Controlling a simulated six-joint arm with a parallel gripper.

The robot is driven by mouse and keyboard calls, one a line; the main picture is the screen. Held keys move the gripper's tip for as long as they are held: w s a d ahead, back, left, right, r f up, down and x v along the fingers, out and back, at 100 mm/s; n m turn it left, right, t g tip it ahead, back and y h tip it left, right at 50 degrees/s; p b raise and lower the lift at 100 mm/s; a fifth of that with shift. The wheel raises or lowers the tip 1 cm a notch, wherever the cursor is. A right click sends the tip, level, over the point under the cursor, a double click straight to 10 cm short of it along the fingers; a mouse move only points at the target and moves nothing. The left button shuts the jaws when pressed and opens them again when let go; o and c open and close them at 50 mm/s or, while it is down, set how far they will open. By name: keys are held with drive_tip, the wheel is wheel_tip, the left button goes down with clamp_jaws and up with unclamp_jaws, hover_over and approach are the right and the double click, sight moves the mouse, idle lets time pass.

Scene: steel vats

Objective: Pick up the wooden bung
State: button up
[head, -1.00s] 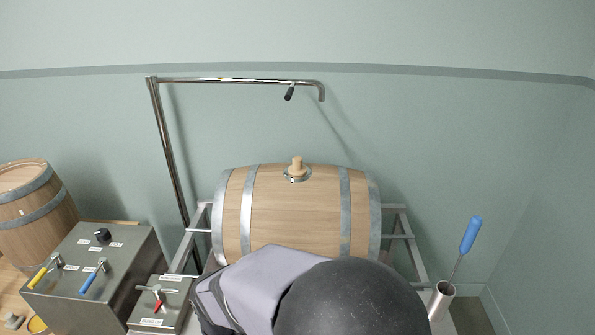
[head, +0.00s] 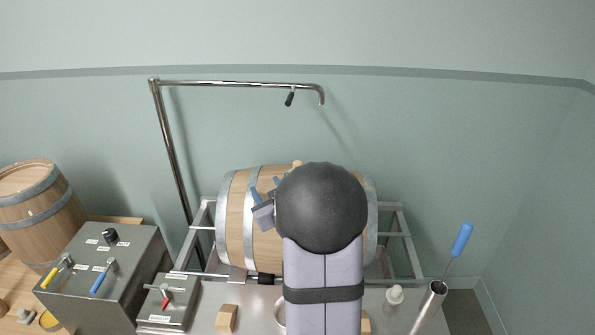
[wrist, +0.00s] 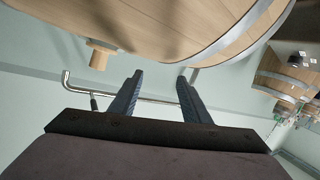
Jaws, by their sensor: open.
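The wooden bung (head: 298,163) sits upright in the metal-ringed hole on top of the lying barrel (head: 236,225). In the head view my arm hides most of it, leaving only a small tip. In the wrist view the bung (wrist: 99,58) sticks out of the barrel (wrist: 150,20), to the left of my fingers. My gripper (head: 265,190) is open and empty, with its blue fingers over the barrel's left part in the head view. In the wrist view my gripper (wrist: 160,80) has a clear gap between its fingers and is apart from the bung.
A steel pipe (head: 240,83) with a black-handled tap arches above the barrel. A control box (head: 100,265) with levers and a smaller valve box (head: 165,303) stand at left. A wooden block (head: 226,318) and a pale stopper (head: 394,295) sit on the steel bench. A blue-handled tool (head: 461,240) stands at right.

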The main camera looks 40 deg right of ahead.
drive_tip(key=s+d+m+h, duration=0.1)
drive_tip(key=d, duration=0.2)
drive_tip(key=s+d+m+t+b, duration=0.1)
drive_tip(key=s+d, duration=0.1)
drive_tip(key=s+d+m+h, duration=0.1)
drive_tip(key=d, duration=0.2)
drive_tip(key=shift+s+d+f+t+h+b, duration=0.15)
drive_tip(key=shift+d+f+t+h+b, duration=0.15)
drive_tip(key=shift+f+b, duration=0.05)
drive_tip(key=shift+s+d+r, duration=0.1)
drive_tip(key=shift+s+d, duration=0.15)
drive_tip(key=shift+d, duration=0.05)
drive_tip(key=shift+w+d+r+p, duration=0.15)
drive_tip(key=shift+w+d+p, duration=0.1)
drive_tip(key=shift+w+p, duration=0.3)
drive_tip(key=shift+w+d, duration=0.25)
drive_tip(key=shift+w, duration=0.2)
drive_tip(key=shift+w+d+r+p, duration=0.15)
drive_tip(key=shift+w+p, duration=0.15)
drive_tip(key=shift+p, duration=0.2)
drive_tip(key=p+x, duration=0.2)
drive_tip(key=x, duration=0.1)
drive_tip(key=shift+w+d+r+p, duration=0.1)
drive_tip(key=shift+w+r+p, duration=0.15)
drive_tip(key=shift+r+p, duration=0.1)
drive_tip(key=shift+w+d+f, duration=0.15)
drive_tip(key=shift+w+d, duration=0.05)
drive_tip(key=shift+w, duration=0.2)
